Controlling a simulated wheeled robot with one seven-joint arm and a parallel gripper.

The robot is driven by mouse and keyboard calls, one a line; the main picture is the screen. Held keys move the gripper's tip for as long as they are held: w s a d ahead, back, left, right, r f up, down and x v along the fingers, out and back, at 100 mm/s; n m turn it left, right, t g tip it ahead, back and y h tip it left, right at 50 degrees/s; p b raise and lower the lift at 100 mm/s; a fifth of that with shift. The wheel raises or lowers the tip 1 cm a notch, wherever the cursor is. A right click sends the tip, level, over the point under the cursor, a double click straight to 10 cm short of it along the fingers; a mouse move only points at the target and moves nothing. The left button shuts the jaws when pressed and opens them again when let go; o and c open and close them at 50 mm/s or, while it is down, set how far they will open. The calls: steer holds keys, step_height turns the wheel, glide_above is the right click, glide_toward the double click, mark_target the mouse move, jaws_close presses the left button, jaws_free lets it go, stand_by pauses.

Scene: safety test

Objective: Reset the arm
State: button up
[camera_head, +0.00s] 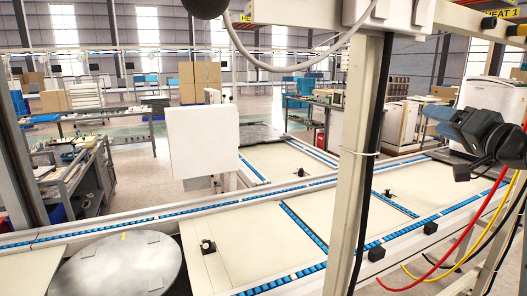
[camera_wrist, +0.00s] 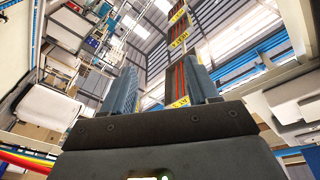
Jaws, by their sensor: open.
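My gripper (camera_wrist: 161,78) shows in the wrist view as two blue-grey fingers rising from a dark body. The fingers stand well apart, with nothing between them. Beyond the gap are a metal beam with yellow labels, red lines and the roof. In the head view what looks like my gripper (camera_head: 432,120) is at the right edge, blue-grey and black, with its fingers toward the left. It is in the air above the conveyor line, apart from it. The rest of the arm is mostly out of the picture.
A grey upright post (camera_head: 357,170) stands left of the gripper in the head view. Red (camera_head: 470,232) and yellow (camera_head: 490,225) cables hang below it. A conveyor (camera_head: 255,242) with blue rollers crosses the front. A white panel (camera_head: 203,140) stands behind it.

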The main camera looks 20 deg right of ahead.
steer(key=s+a+f+g, duration=0.1)
steer(key=s+a+f, duration=0.1)
steer(key=a+f, duration=0.45)
steer(key=s+a+f+h, duration=0.1)
steer(key=s+a+f, duration=0.25)
steer(key=f, duration=0.65)
steer(key=s+a+f+g, duration=0.1)
steer(key=s+a+f, duration=0.1)
steer(key=a+f, duration=0.45)
steer(key=s+a+f+n, duration=0.1)
steer(key=s+a+f, duration=0.25)
steer(key=s, duration=0.25)
steer(key=s+a+f+n+g, duration=0.1)
steer(key=s+a+f, duration=0.25)
steer(key=s, duration=0.25)
steer(key=s+a+f+n, duration=0.2)
steer(key=s+a+f, duration=0.15)
steer(key=s, duration=0.25)
steer(key=s+a+r+n+y, duration=0.1)
steer(key=s+a+r+n, duration=0.1)
steer(key=s, duration=0.5)
steer(key=s+a+r+n+y, duration=0.2)
steer(key=s+a, duration=0.2)
steer(key=s, duration=0.4)
steer(key=shift+s+a+r+n+g, duration=0.15)
steer(key=shift+s+r+n+g, duration=0.1)
steer(key=shift+n+g, duration=0.15)
